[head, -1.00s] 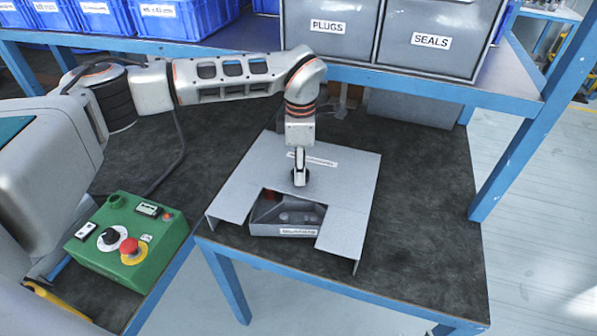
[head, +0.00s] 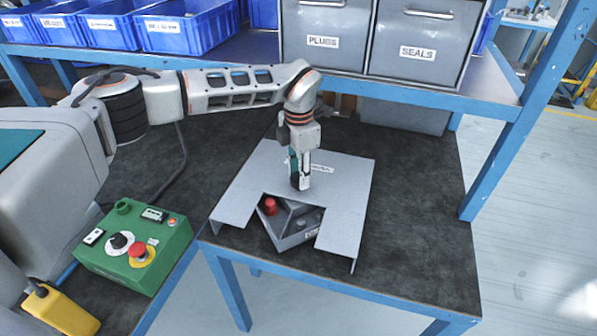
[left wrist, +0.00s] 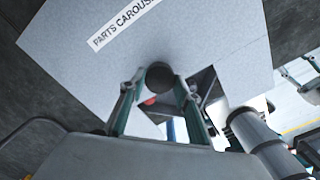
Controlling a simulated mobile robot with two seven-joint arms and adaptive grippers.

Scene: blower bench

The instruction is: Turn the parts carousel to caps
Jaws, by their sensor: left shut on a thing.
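The parts carousel sits under a grey cover plate (head: 262,172) on the dark bench, and the plate's label reads "PARTS CAROUS..." in the left wrist view (left wrist: 122,25). Through the front cut-out the carousel's tray (head: 290,238) shows at an angle, with a divider between two compartments. A red part (head: 270,206) stands in the left one. A small label (head: 312,232) on the tray's right front face is too small to read. My left gripper (head: 300,182) points down and is shut on the dark round knob (left wrist: 160,78) above the plate. My right gripper is not in view.
A green control box (head: 135,250) with a red button stands at the left front. Grey bins marked PLUGS (head: 322,42) and SEALS (head: 418,52) and several blue bins (head: 185,35) sit on the shelf behind. The bench right of the cover (head: 420,210) is clear.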

